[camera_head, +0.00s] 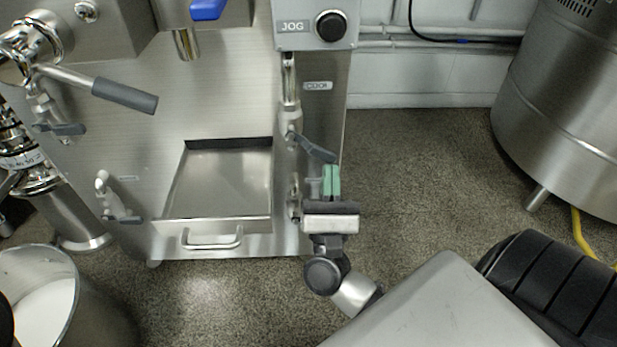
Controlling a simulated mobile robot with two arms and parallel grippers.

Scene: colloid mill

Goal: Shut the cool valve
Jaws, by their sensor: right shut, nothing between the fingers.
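The cool valve (292,137) sits on the vertical pipe at the right edge of the steel machine front, below a small label (317,86) that is too small to read surely. Its dark grey-blue lever (314,149) slants down to the right from the valve body. My right gripper (331,182) has green fingertips. It is shut and empty, just below the lever's outer end in the picture. I cannot tell whether the fingertips touch the lever. My left gripper is not in view.
A steel drawer tray (222,185) with a handle stands left of my right gripper. Other levers (125,97) are on the left. A bucket (75,300) stands at lower left, and a steel tank (560,110) at right. Speckled floor (420,180) between machine and tank is clear.

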